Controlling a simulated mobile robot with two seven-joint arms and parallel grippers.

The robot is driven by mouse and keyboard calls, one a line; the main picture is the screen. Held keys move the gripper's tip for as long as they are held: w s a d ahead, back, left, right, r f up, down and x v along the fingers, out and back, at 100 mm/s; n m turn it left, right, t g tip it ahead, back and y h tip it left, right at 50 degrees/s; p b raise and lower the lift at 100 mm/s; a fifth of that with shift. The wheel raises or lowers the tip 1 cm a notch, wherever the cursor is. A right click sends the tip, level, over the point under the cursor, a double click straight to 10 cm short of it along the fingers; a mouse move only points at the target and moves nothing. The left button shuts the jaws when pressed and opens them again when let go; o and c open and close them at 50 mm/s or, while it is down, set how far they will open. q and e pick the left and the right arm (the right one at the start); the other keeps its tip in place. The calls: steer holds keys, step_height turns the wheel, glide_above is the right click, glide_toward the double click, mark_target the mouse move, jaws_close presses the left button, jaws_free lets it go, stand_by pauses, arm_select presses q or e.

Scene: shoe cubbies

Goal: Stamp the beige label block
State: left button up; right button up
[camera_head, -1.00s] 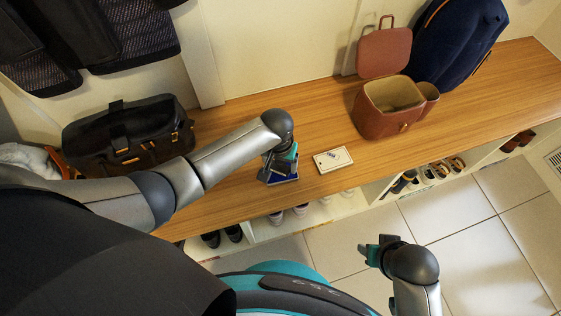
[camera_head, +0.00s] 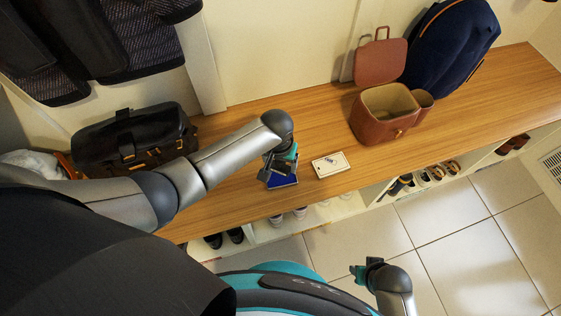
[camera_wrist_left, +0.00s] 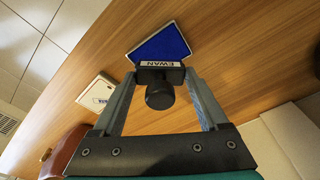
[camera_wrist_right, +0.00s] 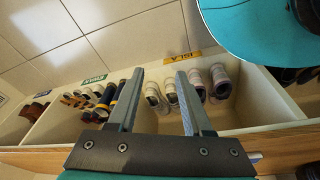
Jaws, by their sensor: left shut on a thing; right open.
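The beige label block (camera_head: 331,165) lies flat on the wooden bench, right of my left gripper in the head view. It carries a small dark mark and also shows at the left of the left wrist view (camera_wrist_left: 97,92). My left gripper (camera_head: 276,163) is shut on a dark stamp (camera_wrist_left: 160,92) with a round black handle and a white "EWAN" strip. The stamp is at the near edge of a blue ink pad (camera_wrist_left: 160,44); I cannot tell whether they touch. My right gripper (camera_wrist_right: 159,75) is open and empty, in front of the bench.
A black bag (camera_head: 133,140) stands left on the bench (camera_head: 235,195). An open brown case (camera_head: 385,115) and a navy backpack (camera_head: 450,45) stand right. Shoe cubbies with labels (camera_wrist_right: 180,56) are below.

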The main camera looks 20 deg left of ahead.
arm_select(q)
steer(key=shift+r+p, duration=1.45)
steer(key=shift+p, duration=0.2)
arm_select(e)
steer(key=s+d+f, duration=0.3)
steer(key=s+f, duration=0.1)
steer(key=f, duration=0.1)
steer(key=shift+s+d, duration=0.25)
steer(key=shift+s, duration=0.1)
arm_select(q)
steer(key=shift+d, duration=0.15)
arm_select(e)
steer(key=shift+d, duration=0.15)
